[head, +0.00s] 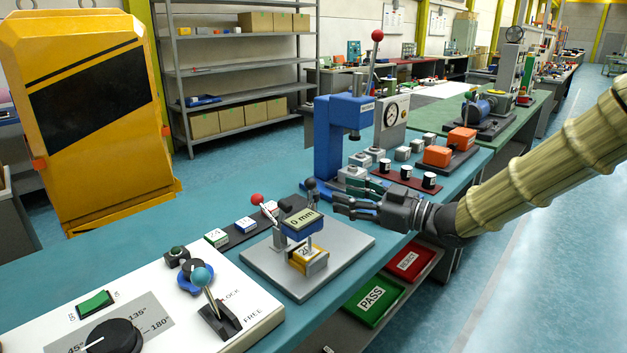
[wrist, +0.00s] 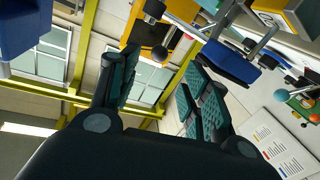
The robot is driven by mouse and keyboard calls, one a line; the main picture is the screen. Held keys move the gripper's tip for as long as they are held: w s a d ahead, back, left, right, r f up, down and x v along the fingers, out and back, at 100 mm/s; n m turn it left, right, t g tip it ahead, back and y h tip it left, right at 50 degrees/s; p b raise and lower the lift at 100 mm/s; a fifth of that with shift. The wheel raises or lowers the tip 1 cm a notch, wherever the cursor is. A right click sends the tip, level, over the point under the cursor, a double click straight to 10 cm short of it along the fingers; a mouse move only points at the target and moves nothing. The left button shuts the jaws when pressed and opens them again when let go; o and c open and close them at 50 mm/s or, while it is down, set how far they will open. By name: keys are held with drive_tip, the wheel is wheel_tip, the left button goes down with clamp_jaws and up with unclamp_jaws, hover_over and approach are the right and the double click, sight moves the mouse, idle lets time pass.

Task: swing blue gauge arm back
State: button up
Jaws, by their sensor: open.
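The blue gauge arm (head: 303,228) carries a pale "0 mm" plate and sits over a yellow block marked 20 (head: 308,260) on a grey base plate (head: 345,240). A black ball knob (head: 310,184) stands on a thin stem at its back. My gripper (head: 338,205) is open just right of the gauge arm, fingers pointing left. In the wrist view the gripper (wrist: 160,68) has its fingers apart, and the black knob (wrist: 160,54) shows in the gap, beyond the tips; no contact is visible. The blue gauge arm (wrist: 230,62) appears right of the knob there.
A red-knobbed lever (head: 257,200) stands left of the gauge arm. A blue press (head: 338,140) rises behind. Cups on a dark red tray (head: 405,180) are behind my gripper. A control panel (head: 260,315) with a teal-knobbed lever (head: 201,277) lies at front left.

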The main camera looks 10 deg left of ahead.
sight(311, 184)
drive_tip(key=x, duration=1)
drive_tip(key=shift+a, duration=0.1)
drive_tip(key=shift+w, duration=0.1)
clamp_jaws()
